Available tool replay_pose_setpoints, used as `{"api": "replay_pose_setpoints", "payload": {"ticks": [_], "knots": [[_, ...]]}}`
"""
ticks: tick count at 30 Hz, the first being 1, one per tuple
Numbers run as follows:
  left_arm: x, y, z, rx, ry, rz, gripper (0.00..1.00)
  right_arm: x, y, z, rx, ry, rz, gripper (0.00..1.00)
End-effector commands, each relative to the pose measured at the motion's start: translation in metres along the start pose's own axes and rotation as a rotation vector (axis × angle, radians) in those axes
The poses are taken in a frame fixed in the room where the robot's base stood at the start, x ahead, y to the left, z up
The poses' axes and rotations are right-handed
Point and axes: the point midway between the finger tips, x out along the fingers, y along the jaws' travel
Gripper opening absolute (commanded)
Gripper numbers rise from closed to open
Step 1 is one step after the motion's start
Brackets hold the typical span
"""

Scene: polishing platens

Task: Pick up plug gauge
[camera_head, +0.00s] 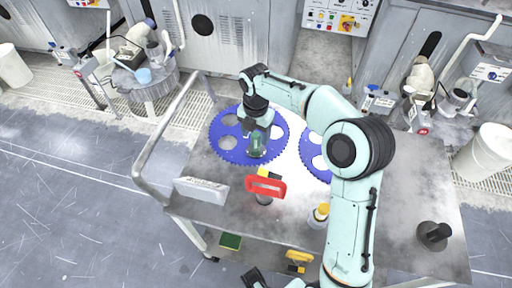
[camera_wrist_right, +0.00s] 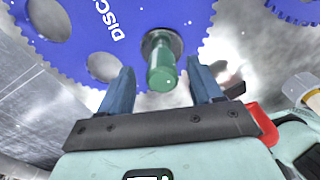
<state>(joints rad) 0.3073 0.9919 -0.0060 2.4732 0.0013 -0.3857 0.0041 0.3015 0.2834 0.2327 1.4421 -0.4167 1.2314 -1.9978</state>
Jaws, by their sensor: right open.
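The plug gauge, with a green handle and a grey metal end, shows in the head view (camera_head: 256,146) at the blue toothed disc (camera_head: 232,151). In the right wrist view the plug gauge (camera_wrist_right: 161,66) has its green handle pointing toward my gripper, its metal end at the blue disc. My right gripper (camera_head: 262,129) is over the gauge in the head view. In the right wrist view my right gripper (camera_wrist_right: 160,82) is open, with one finger on each side of the handle and gaps visible on both sides. My left gripper is not clearly in view.
A red-framed object (camera_head: 266,187), a white block (camera_head: 201,190) and a yellow-capped bottle (camera_head: 321,212) stand near the table's front. A second blue disc (camera_head: 314,160) lies to the right. A dark cylindrical part (camera_head: 433,235) is at the right. A rail (camera_head: 153,140) borders the table's left.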

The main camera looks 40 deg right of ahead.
Motion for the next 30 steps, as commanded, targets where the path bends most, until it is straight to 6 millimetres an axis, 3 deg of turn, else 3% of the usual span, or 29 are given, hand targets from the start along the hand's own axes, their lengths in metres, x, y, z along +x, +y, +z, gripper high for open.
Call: {"api": "replay_pose_setpoints", "payload": {"ticks": [7,16,17,21,23,30], "knots": [[0.007,-0.002,0.0,-0.001,-0.002,-0.001,0.43,0.038,-0.003,-0.002,0.0,0.002,-0.002,0.65],[0.007,-0.003,0.0,-0.001,-0.002,-0.001,0.43,0.044,-0.002,-0.002,0.0,0.0,0.0,0.65],[0.007,-0.003,0.0,-0.001,-0.002,-0.001,0.43,0.044,-0.002,-0.002,0.0,0.0,0.0,0.61],[0.007,-0.003,0.0,-0.001,-0.002,-0.001,0.43,0.043,-0.002,-0.002,0.0,0.0,0.0,0.16],[0.007,-0.003,0.0,-0.001,-0.002,-0.001,0.43,0.043,-0.002,-0.002,0.0,0.0,0.0,0.0],[0.007,-0.003,0.0,-0.001,-0.002,-0.001,0.43,0.042,-0.002,-0.002,0.0,-0.002,0.003,0.0]]}}
